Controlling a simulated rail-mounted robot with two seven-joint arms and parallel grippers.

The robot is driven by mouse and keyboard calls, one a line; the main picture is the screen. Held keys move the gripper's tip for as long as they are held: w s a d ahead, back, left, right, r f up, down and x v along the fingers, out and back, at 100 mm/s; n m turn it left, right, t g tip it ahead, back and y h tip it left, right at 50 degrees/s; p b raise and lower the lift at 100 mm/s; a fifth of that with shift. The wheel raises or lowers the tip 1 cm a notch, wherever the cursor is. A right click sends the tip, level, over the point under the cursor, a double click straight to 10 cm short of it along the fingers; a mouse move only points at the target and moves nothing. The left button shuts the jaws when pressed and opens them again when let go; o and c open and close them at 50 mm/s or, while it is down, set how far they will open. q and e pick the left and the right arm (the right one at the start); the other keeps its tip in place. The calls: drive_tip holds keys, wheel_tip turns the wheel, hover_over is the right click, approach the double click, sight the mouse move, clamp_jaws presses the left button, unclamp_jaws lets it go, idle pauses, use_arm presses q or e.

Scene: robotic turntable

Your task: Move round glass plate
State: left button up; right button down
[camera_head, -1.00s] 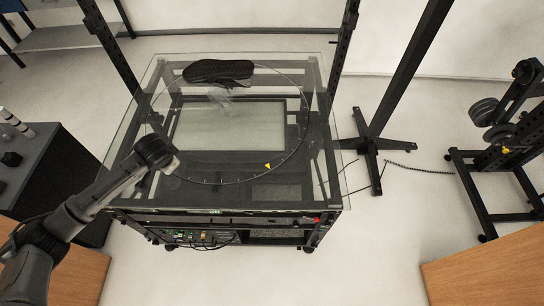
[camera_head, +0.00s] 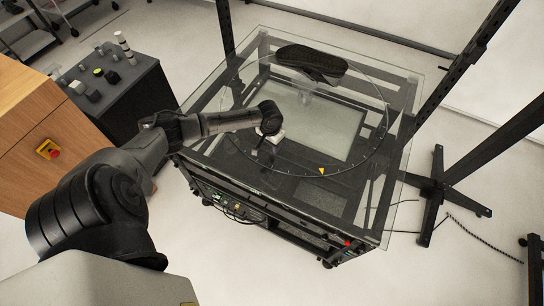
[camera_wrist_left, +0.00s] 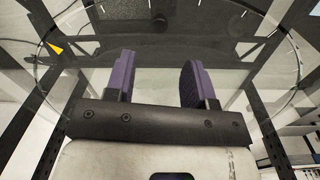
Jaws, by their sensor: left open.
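The round glass plate (camera_head: 345,128) is clear, with tick marks around its rim and a yellow triangle (camera_head: 321,171) at its front edge. It lies on the glass-topped dark frame (camera_head: 385,205) and also shows in the left wrist view (camera_wrist_left: 215,40). My left gripper (camera_head: 268,138) is over the plate's near-left edge in the head view; its fingertips are hard to make out there. In the wrist view its two purple-padded fingers (camera_wrist_left: 158,78) are apart with nothing between them. Whether they touch the glass I cannot tell. My right gripper is out of view.
A black cabinet (camera_head: 120,95) with buttons and a wooden box (camera_head: 40,130) with a red button stand left. A dark stand (camera_head: 440,185) is on the right. Floor in front is clear.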

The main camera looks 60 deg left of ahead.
sight(272, 157)
use_arm(q)
wheel_tip(272, 157, down, 9)
drive_tip(key=shift+w+d+b, duration=0.1)
drive_tip(key=shift+d+b, duration=0.05)
drive_tip(key=shift+b, duration=0.3)
drive_tip(key=shift+c, duration=0.4)
clamp_jaws()
